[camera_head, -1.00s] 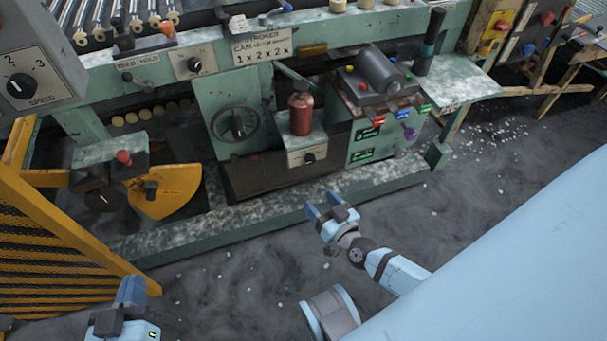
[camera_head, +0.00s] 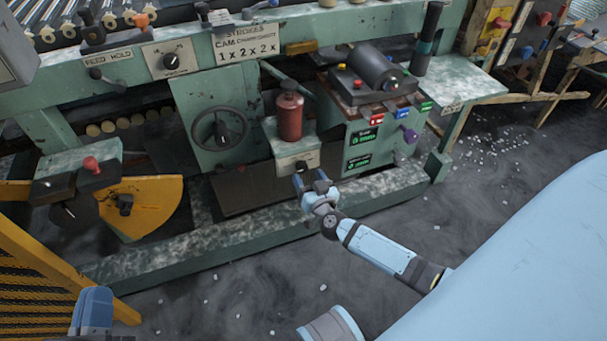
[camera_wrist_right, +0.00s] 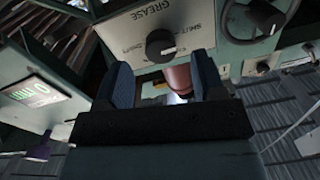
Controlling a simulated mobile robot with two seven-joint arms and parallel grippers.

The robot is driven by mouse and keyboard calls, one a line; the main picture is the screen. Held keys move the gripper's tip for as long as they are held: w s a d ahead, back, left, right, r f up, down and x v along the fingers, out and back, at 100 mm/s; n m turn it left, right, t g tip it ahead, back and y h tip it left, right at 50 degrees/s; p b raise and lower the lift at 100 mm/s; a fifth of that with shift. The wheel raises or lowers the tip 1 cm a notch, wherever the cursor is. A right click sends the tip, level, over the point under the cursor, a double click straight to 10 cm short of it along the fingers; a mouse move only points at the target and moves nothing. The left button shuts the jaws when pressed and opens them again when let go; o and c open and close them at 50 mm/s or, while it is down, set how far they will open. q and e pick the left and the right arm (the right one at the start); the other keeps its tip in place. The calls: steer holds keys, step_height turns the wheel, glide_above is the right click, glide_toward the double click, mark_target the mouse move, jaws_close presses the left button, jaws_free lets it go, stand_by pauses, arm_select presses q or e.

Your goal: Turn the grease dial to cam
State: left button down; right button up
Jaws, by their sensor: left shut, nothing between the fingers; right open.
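The grease dial (camera_wrist_right: 162,45) is a round black knob on a pale plate lettered GREASE in the right wrist view, where the picture looks upside down. In the head view the dial (camera_head: 301,165) sits low on the green box below the red grease can (camera_head: 289,117). My right gripper (camera_head: 312,180) is open and just in front of the dial, with its fingertips close below and beside it. In the wrist view its two dark blue fingers (camera_wrist_right: 160,88) stand apart with nothing held, and the knob shows between and beyond them. My left gripper (camera_head: 93,308) is shut and empty at the bottom left.
A black handwheel (camera_head: 220,129) is left of the grease box. Green-labelled buttons and a purple knob (camera_head: 410,135) are to the right. A yellow guard (camera_head: 60,270) and yellow quadrant (camera_head: 145,205) stand at left. The floor in front is open.

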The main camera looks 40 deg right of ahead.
mark_target(303, 170)
steer(key=shift+b+x, duration=0.4)
steer(key=shift+x, duration=1.45)
arm_select(q)
steer(key=shift+w+f+g, duration=0.1)
steer(key=shift+f+g, duration=0.3)
steer(key=shift+f, duration=0.5)
arm_select(e)
steer(key=c, duration=0.9)
